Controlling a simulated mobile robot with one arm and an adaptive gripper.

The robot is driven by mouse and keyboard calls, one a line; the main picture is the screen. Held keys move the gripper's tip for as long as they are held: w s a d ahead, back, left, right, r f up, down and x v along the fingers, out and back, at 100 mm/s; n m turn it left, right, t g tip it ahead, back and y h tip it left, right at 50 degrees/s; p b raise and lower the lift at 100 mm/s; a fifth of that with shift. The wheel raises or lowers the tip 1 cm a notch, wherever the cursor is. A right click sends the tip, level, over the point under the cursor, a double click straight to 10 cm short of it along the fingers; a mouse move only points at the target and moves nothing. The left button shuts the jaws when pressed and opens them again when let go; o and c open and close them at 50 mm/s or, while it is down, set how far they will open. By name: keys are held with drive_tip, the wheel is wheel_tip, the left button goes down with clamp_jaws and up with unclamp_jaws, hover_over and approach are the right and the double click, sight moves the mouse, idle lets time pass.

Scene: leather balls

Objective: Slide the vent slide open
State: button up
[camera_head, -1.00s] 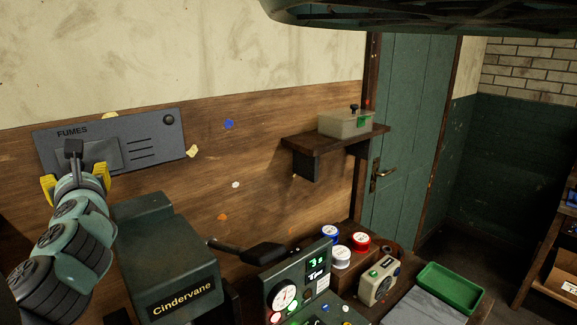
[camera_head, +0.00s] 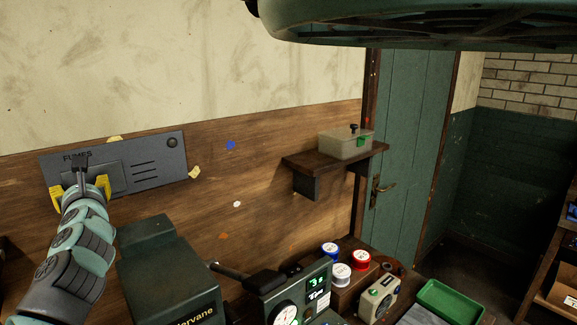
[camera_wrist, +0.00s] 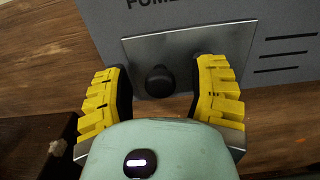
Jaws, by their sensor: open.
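The vent is a grey wall panel (camera_head: 158,150) marked FUMES, with several dark slots on its right half. The vent slide is a flat metal plate (camera_head: 107,178) on the panel's left part; it also shows in the wrist view (camera_wrist: 185,48). A round black knob (camera_wrist: 160,80) sticks out of the plate. My gripper (camera_head: 80,192) is in front of the plate, partly hiding it in the head view. Its yellow fingers (camera_wrist: 162,95) are open, one on each side of the knob, with gaps visible on both sides.
A dark green machine (camera_head: 165,270) stands below and right of my arm. A wall shelf (camera_head: 335,158) carries a translucent box (camera_head: 345,143). A gauge console (camera_head: 300,290), lidded jars and a green tray (camera_head: 450,300) are at lower right. The wall right of the panel is mostly bare.

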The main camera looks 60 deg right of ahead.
drive_tip(key=shift+o, duration=0.2)
clamp_jaws()
idle(0.5)
